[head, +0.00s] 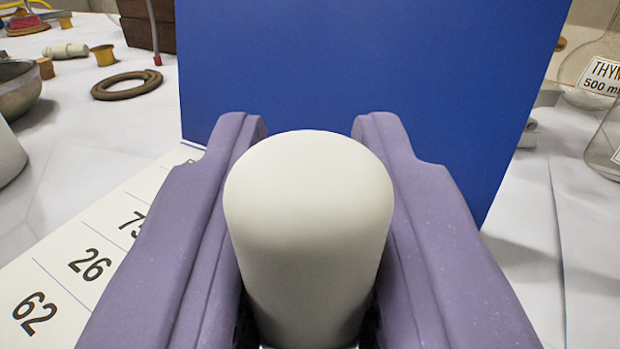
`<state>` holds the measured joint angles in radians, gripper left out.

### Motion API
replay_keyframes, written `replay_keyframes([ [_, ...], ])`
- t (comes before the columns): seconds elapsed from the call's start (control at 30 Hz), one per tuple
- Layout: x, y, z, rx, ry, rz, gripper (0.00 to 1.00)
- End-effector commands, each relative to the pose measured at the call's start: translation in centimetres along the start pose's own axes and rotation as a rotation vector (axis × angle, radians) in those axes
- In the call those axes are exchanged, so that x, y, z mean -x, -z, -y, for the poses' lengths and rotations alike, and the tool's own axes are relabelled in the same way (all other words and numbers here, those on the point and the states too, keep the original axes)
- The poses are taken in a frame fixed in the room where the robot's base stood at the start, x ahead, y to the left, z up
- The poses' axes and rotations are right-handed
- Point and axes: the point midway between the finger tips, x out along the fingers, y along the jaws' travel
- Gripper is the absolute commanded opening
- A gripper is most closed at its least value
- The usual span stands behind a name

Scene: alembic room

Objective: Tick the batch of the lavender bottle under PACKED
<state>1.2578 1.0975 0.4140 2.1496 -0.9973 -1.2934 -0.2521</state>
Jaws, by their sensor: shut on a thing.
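My gripper (309,128) has two purple fingers shut on a white round-ended object (308,225). The object fills the space between the fingers, and its lower end is hidden. A white sheet (60,262) lies to the left, partly behind my left finger. It has ruled rows with the numbers 26 and 62, and a third number starting with 7 that is partly covered. The word PACKED and any tick marks cannot be seen. No lavender bottle can be made out in this view.
A large blue panel (370,60) stands upright behind the gripper. At right are glass vessels, one labelled THYM, 500 ml (602,76). At left are a brown ring (127,84), a brass piece (103,55) and a metal bowl (18,88). White cloth covers the table.

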Motion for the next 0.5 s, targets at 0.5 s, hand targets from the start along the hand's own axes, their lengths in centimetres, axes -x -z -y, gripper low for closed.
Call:
replay_keyframes([
  [0.5, 0.41, 0.02, -0.06, 0.000, 0.001, 0.000, 0.00],
])
